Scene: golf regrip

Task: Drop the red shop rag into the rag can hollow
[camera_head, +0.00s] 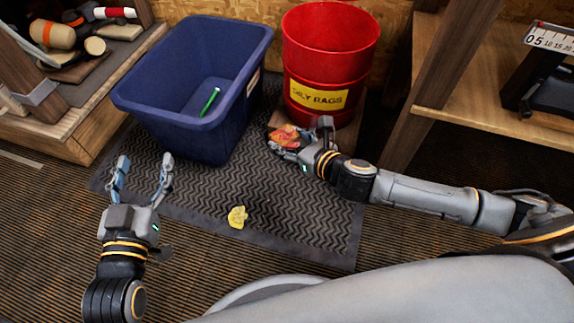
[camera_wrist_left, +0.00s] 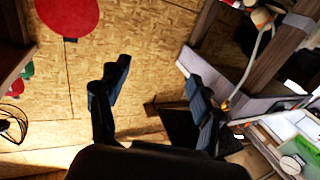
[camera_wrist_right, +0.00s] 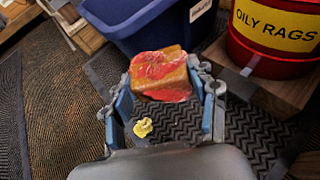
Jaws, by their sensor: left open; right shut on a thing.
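The red shop rag (camera_head: 284,135), crumpled with orange-brown patches, is held in my right gripper (camera_head: 301,141). In the right wrist view the rag (camera_wrist_right: 160,72) sits between the fingertips. The rag can (camera_head: 330,55) is a red, open-topped drum with a yellow OILY RAGS label, standing behind the right gripper. The rag is in front of the can and below its rim, outside it. The can also shows at the top right of the right wrist view (camera_wrist_right: 240,52). My left gripper (camera_head: 144,165) is open and empty, in front of the blue bin.
A blue bin (camera_head: 140,103) with a green stick (camera_head: 209,102) inside stands left of the can. A yellow crumpled piece (camera_head: 237,217) lies on the dark mat (camera_head: 300,215). Wooden shelving (camera_head: 440,60) stands on the right, a wooden bench (camera_head: 110,115) on the left.

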